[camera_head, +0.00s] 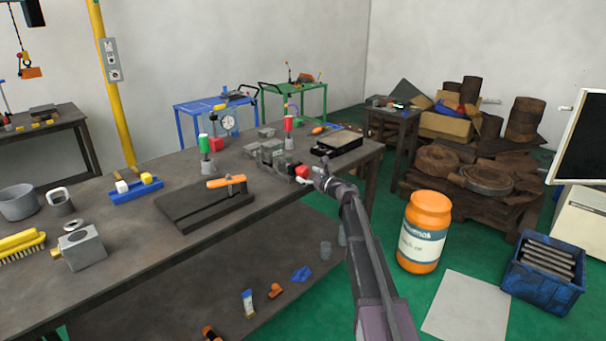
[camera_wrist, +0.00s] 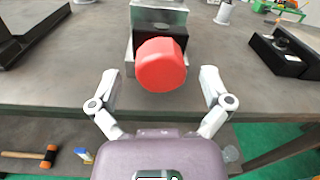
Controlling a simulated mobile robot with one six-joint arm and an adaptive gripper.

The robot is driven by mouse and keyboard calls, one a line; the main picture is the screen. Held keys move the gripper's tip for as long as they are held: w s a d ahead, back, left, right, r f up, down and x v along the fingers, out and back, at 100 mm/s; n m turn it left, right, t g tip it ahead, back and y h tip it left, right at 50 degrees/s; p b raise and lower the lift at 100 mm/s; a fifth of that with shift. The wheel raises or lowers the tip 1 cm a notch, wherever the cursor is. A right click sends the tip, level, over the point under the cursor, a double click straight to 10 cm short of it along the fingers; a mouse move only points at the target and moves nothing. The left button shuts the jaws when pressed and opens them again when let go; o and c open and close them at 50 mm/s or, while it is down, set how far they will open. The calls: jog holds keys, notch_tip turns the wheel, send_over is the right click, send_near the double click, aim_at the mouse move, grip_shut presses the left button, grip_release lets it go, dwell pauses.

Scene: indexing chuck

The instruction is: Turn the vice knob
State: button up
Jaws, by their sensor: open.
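The vice knob (camera_wrist: 161,65) is a red faceted knob on the front of a grey metal vice (camera_wrist: 158,14) on the workbench. In the head view the knob (camera_head: 302,171) is small, with the vice (camera_head: 272,154) behind it to the left. My gripper (camera_wrist: 160,86) is open, one finger on each side of the knob and slightly nearer to me. I see gaps between the fingers and the knob. In the head view my gripper (camera_head: 318,178) is beside the knob at the bench's front edge, partly hidden by my arm.
The dark workbench (camera_head: 120,225) holds a black box (camera_head: 337,143) right of the vice and a dark plate with an orange-handled clamp (camera_head: 226,182) to the left. A lower shelf (camera_wrist: 40,135) carries a hammer (camera_wrist: 30,155). An orange jar (camera_head: 423,232) stands on the green floor.

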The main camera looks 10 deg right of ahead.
jog(key=shift+x, duration=0.75)
jog(key=c, duration=1.1)
jog(key=shift+c, duration=0.2)
jog(key=shift+n, duration=0.3)
jog(key=shift+a+n, duration=0.1)
jog(key=shift+n, duration=2)
jog(key=shift+w, duration=0.1)
jog(key=o, duration=1.1)
jog(key=shift+o, duration=0.2)
